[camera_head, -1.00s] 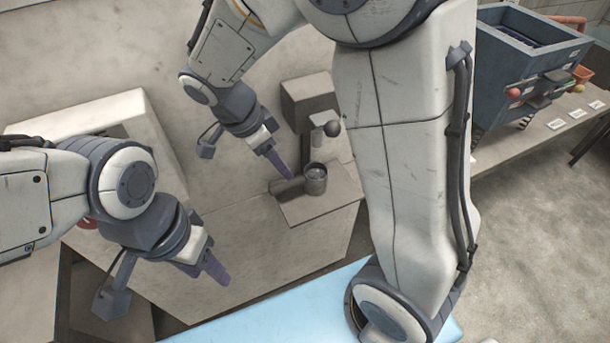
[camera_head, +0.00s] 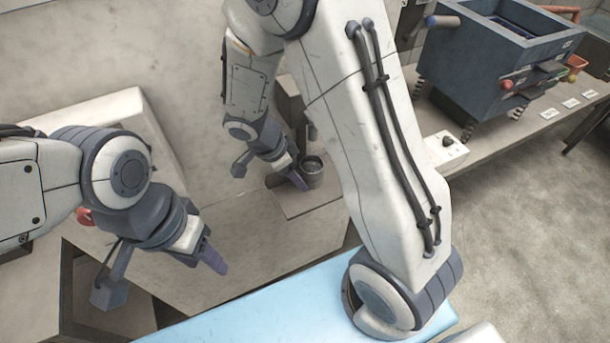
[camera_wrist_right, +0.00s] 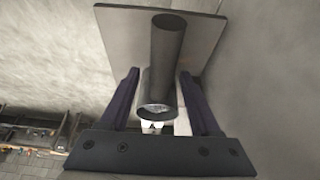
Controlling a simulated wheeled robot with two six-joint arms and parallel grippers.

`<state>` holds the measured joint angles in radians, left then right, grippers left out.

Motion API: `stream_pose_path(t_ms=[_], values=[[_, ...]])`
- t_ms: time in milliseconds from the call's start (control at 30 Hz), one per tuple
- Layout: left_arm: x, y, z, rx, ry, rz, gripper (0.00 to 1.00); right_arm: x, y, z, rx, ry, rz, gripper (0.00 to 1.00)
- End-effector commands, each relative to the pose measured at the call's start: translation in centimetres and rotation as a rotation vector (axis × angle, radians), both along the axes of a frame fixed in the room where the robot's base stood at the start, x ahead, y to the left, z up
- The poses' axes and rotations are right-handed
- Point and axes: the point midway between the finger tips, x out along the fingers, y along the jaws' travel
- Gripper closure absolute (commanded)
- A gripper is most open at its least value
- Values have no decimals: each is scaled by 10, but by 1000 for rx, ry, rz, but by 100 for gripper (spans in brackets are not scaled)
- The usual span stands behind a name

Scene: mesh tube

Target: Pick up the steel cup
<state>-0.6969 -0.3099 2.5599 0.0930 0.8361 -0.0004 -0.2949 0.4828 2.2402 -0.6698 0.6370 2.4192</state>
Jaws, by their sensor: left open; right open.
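The small steel cup (camera_head: 313,174) stands upright on a flat plate (camera_head: 308,203) in the head view. My right gripper (camera_head: 298,180) is at the cup's left side, with its fingers pointing down toward the cup. In the right wrist view the cup (camera_wrist_right: 158,95) lies between the two spread dark fingers (camera_wrist_right: 160,98), with visible gaps on both sides. My left gripper (camera_head: 215,262) is open and empty, away from the cup at the lower left.
A dark blue box-like machine (camera_head: 490,60) stands on the bench at the upper right. A small white box with knobs (camera_head: 445,148) sits nearer on that bench. A light blue surface (camera_head: 250,318) lies at the front. A block (camera_head: 290,98) stands behind the cup, partly hidden by my right arm.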

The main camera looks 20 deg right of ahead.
Motion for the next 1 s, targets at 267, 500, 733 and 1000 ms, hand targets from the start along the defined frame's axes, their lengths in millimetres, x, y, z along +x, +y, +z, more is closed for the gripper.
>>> stream_pose_path(t_ms=[267,500,733,1000], values=[[0,0,0,0,0,0,50,0,0,0,0,-1,0,71],[0,0,0,0,0,0,50,0,0,0,0,-1,0,100],[0,0,0,0,0,0,50,0,0,0,0,-1,0,100],[0,0,0,0,0,0,50,0,0,0,0,-1,0,100]])
